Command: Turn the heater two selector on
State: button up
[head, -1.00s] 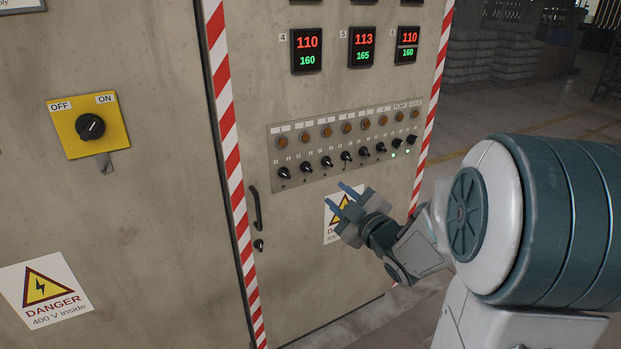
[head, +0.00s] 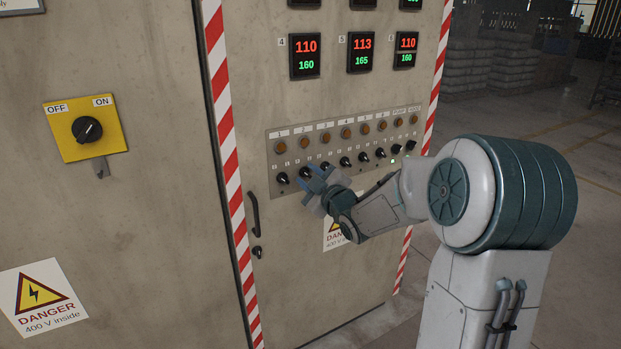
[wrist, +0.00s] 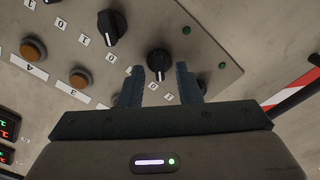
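The heater two selector (head: 305,172) is a black rotary knob in the lower row of the control strip, second from the left, under label 2. In the wrist view the knob (wrist: 158,63) lies just beyond and between my two fingertips. My gripper (head: 313,178) is open in front of it; its fingers (wrist: 160,82) stand either side of the knob. I cannot tell whether they touch it. The lamp for heater two (head: 305,143) is amber-brown and looks unlit.
The selector for heater three (wrist: 110,25) and the selector for heater one (head: 282,178) flank it closely. A black door handle (head: 254,213) is at lower left. A yellow main switch (head: 86,128) is on the left door. Red displays (head: 306,55) are above.

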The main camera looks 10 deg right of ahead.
grip_shut()
jog(key=shift+m, duration=0.3)
jog(key=m+p, duration=0.1)
jog(key=m, duration=0.2)
jog(key=m+p, duration=0.1)
jog(key=m, duration=0.2)
jog(key=shift+d+r+p, duration=0.2)
jog(key=shift+p, duration=0.2)
jog(key=m+p, duration=0.3)
jog(key=m, duration=0.3)
jog(key=shift+w+d+m, duration=0.1)
jog(key=shift+d+m, duration=0.05)
jog(key=shift+m, duration=0.15)
jog(key=m+p, duration=0.1)
jog(key=m, duration=0.1)
jog(key=m+p, duration=0.1)
jog(key=m, duration=0.1)
jog(key=shift+d+f+m+p, duration=0.1)
jog(key=shift+f+m+p, duration=0.1)
jog(key=shift+m+p, duration=0.1)
